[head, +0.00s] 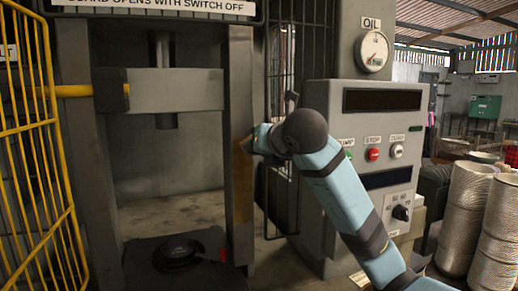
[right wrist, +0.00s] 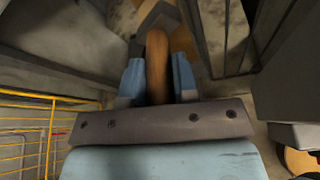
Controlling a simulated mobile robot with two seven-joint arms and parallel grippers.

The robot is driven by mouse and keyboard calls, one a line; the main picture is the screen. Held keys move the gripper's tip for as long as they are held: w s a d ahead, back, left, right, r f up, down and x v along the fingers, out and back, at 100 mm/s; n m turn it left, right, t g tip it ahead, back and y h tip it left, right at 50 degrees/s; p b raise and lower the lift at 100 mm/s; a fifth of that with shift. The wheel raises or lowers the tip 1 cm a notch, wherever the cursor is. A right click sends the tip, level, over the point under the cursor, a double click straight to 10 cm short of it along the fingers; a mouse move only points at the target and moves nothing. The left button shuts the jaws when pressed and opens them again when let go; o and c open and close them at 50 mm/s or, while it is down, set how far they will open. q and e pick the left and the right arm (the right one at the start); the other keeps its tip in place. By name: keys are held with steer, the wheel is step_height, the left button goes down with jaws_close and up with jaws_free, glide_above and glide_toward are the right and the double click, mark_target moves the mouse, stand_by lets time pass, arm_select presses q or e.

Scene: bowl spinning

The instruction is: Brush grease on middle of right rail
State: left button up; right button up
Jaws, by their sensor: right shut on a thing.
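The right rail (head: 238,90) is the grey upright on the right side of the press opening. A brownish patch (head: 242,190) shows on its middle to lower part. My right gripper (head: 258,140) is at about mid-height beside this rail, mostly hidden behind my own wrist. In the right wrist view, its two blue fingers (right wrist: 157,80) are shut on a brown wooden handle (right wrist: 157,58), which looks like the brush's. The bristles are hidden, so I cannot tell whether they touch the rail. My left gripper is not in view.
A dark bowl (head: 178,251) sits on the press bed below the ram (head: 165,92). A yellow guard gate (head: 40,150) stands open at the left. A grey control cabinet (head: 375,125) and rope spools (head: 467,220) stand at the right.

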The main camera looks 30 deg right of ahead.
steer(key=s+a, duration=0.1)
steer(key=s, duration=0.5)
steer(key=shift+s+a+b, duration=0.3)
steer(key=shift+b, duration=0.05)
steer(key=shift+w, duration=0.1)
stand_by(0.4)
